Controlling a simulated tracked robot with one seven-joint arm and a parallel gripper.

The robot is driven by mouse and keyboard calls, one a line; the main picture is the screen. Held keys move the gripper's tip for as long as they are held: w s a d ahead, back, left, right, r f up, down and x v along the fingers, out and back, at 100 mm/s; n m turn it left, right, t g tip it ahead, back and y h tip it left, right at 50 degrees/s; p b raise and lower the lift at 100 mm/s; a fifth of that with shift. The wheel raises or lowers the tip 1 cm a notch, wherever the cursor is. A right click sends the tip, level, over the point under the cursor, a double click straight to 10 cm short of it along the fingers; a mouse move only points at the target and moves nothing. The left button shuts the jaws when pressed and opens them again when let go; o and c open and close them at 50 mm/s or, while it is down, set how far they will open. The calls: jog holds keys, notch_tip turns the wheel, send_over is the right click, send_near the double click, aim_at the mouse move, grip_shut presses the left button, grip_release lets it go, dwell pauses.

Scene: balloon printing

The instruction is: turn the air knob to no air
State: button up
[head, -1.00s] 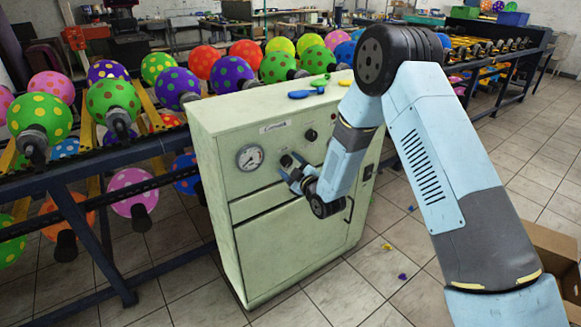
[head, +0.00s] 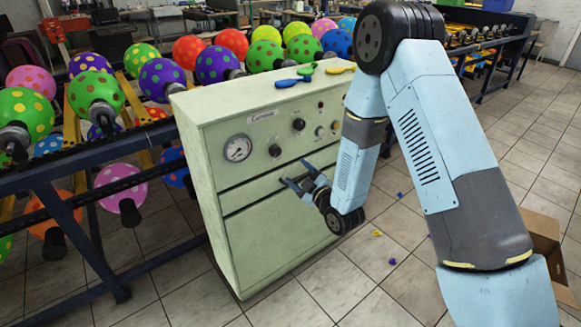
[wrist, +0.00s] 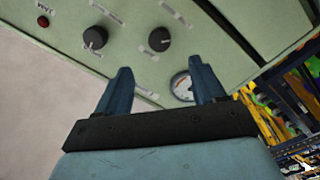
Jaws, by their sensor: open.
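The pale green cabinet (head: 270,225) has a round gauge (head: 238,148) and two black knobs, one lower left (head: 275,150) and one upper right (head: 298,124). I cannot read which is the air knob. In the wrist view, the knobs show left (wrist: 95,38) and right (wrist: 160,39), with the gauge (wrist: 181,86) between my fingertips. My gripper (head: 295,172) is open and empty, in front of the cabinet and below the knobs in the head view. In the wrist view my gripper (wrist: 162,72) has its fingers spread, with no knob between them.
A rack (head: 70,205) of dotted balloons stands left and behind. Open tiled floor lies in front; a cardboard box (head: 545,245) is right.

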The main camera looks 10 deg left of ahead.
jog(key=shift+v, duration=0.95)
jog(key=w+d+r+m+h, duration=0.4)
jog(key=w+d+r+h, duration=0.15)
jog(key=d+r, duration=0.45)
jog(key=s+d+r+m+g+h, duration=0.1)
jog(key=s+d+r+m+h, duration=0.3)
jog(key=d+r, duration=0.7)
jog(key=s+d+r+m+g+h, duration=0.3)
jog(key=s+d+r+m, duration=0.35)
jog(key=s+d, duration=0.5)
jog(key=s+d+r+m+g, duration=0.1)
jog(key=s+m, duration=0.1)
jog(key=s, duration=0.6)
jog(key=s+d+r+m+g, duration=0.2)
jog(key=s, duration=0.6)
jog(key=shift+s+r+h, duration=0.25)
jog(key=shift+h, duration=0.2)
